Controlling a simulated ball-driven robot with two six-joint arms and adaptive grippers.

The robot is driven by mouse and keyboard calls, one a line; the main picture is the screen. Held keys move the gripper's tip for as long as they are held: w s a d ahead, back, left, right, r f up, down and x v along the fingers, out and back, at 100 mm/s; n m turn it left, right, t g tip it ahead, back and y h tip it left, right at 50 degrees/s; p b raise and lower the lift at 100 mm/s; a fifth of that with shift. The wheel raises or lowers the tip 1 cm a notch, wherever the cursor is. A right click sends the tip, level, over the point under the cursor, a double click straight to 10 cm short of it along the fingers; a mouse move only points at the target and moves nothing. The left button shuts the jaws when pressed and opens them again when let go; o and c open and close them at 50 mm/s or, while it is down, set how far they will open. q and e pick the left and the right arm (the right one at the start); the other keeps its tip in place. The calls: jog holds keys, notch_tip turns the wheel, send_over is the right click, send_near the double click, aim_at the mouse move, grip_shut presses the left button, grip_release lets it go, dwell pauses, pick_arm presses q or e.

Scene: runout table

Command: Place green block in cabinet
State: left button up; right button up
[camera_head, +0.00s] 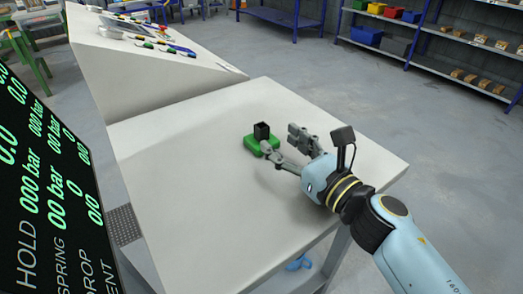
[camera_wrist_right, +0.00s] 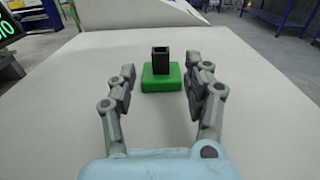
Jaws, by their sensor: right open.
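The green block (camera_head: 252,145) lies flat on the white table in the head view, with a black square piece (camera_head: 262,131) standing on top. In the right wrist view the green block (camera_wrist_right: 161,77) sits just beyond the fingertips, centred between them, with the black piece (camera_wrist_right: 160,60) upright on it. My right gripper (camera_head: 283,142) is open and empty, low over the table. In the head view one finger overlaps the block's near edge; whether it touches cannot be told. My left gripper is out of view. No cabinet can be made out for certain.
The white table (camera_head: 200,200) is otherwise clear around the block. A sloped white console (camera_head: 140,70) with small coloured items adjoins its back left. A dark display with green text (camera_head: 50,190) stands at the left. Blue shelving (camera_head: 425,45) with bins stands far off.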

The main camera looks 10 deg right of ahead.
aim_at(265, 129)
jog(key=shift+w+a+p, duration=0.2)
jog(key=shift+w+p, duration=0.2)
jog(key=shift+w, duration=0.2)
jog(key=x, duration=0.6)
jog(key=shift+w, duration=0.1)
grip_shut()
